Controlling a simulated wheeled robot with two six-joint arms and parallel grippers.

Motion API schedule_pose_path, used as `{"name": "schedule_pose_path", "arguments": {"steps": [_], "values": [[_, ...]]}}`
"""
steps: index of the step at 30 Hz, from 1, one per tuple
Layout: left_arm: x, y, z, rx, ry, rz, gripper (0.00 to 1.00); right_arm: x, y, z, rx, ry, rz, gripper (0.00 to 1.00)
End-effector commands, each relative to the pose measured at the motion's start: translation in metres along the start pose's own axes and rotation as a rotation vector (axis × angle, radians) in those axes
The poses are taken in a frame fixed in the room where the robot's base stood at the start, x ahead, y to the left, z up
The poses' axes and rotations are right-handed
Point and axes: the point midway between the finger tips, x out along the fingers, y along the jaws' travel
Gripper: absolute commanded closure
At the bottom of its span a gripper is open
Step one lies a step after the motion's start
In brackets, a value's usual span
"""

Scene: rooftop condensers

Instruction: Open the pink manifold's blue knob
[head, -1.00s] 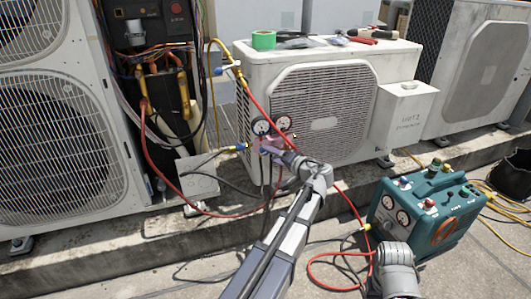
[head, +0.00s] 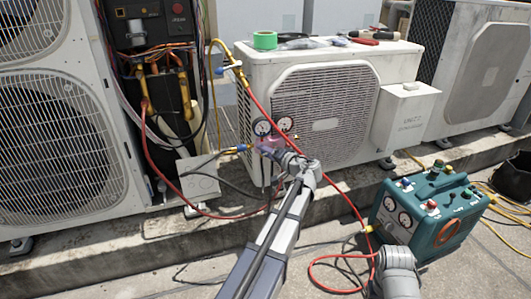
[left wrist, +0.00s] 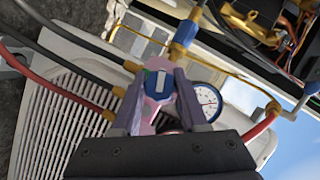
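The pink manifold (head: 268,144) hangs in front of the white condenser, with two round gauges on top. In the left wrist view the pink manifold (left wrist: 148,122) is partly hidden behind my fingers. Its blue knob (left wrist: 158,86), with a white bar across its face, shows between the two fingertips. My left gripper (left wrist: 161,80) is open, with one finger on each side of the knob. I cannot tell whether either finger touches it. In the head view my left gripper (head: 273,152) is at the manifold. My right gripper is out of view.
Red hose (head: 153,160) and yellow hose (head: 222,47) run by the manifold. The white condenser (head: 350,80) stands behind it, with green tape (head: 265,40) and tools on top. A teal recovery machine (head: 440,215) stands on the ground at right.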

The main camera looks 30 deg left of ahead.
Motion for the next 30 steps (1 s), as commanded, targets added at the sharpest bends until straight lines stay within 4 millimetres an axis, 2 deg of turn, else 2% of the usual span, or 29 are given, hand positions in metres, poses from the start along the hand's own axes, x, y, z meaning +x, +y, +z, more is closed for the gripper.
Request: {"name": "schedule_pose_path", "arguments": {"steps": [1, 11, 22, 30], "values": [[0.000, 0.000, 0.000, 0.000, 0.000, 0.000, 0.64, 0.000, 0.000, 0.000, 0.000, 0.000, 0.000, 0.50], [0.000, 0.000, 0.000, 0.000, 0.000, 0.000, 1.00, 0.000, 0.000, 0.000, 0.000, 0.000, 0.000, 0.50], [-0.001, -0.001, 0.000, -0.025, 0.000, 0.011, 1.00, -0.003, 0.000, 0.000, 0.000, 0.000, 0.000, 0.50], [-0.001, -0.002, 0.000, -0.173, 0.001, 0.072, 1.00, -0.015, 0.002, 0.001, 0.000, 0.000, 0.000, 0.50]]}}
